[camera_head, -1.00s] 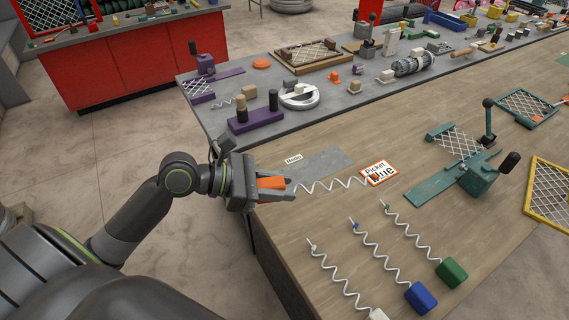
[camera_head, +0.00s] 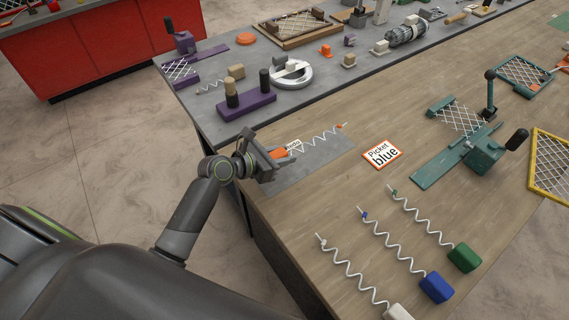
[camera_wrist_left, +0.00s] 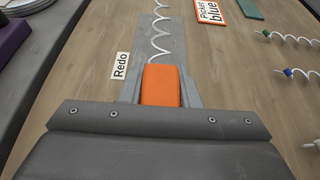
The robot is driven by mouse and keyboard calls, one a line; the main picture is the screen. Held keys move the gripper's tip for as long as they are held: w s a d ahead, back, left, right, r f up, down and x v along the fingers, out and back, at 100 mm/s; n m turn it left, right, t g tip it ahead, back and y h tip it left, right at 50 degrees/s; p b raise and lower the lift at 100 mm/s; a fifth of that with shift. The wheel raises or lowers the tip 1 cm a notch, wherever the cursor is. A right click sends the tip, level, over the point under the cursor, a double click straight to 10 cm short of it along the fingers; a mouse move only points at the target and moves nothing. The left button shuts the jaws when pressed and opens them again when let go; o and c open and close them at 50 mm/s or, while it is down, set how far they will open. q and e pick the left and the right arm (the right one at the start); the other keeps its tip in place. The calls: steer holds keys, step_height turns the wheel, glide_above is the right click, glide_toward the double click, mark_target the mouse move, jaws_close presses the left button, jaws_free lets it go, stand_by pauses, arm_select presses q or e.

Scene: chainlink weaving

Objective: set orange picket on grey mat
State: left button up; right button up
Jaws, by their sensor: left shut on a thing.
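My left gripper (camera_head: 280,156) is shut on the orange block end of the orange picket (camera_head: 278,153), a white wavy wire with a small orange tip. The picket is over the grey mat (camera_head: 323,160), its wire running along the mat toward the far right corner. I cannot tell whether the wire touches the mat. In the left wrist view the orange block (camera_wrist_left: 161,86) sits between the fingers, and the wire runs up over the mat (camera_wrist_left: 177,50). My right gripper is not in view.
A "Redo" label (camera_wrist_left: 120,66) lies at the mat's edge. A "Picket blue" card (camera_head: 382,156) lies to its right. White, blue (camera_head: 435,287) and green (camera_head: 464,257) pickets lie nearer the front. A teal clamp fixture (camera_head: 483,150) stands further right.

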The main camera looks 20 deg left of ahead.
mark_target(282, 172)
arm_select(q)
steer(key=shift+f+b, duration=0.3)
steer(key=shift+f, duration=1.65)
steer(key=shift+f, duration=0.2)
steer(key=o, duration=1)
steer(key=shift+o, duration=0.2)
steer(key=shift+r, duration=0.2)
steer(key=v, duration=1.2)
steer(key=shift+s, duration=0.1)
steer(key=shift+d, duration=0.1)
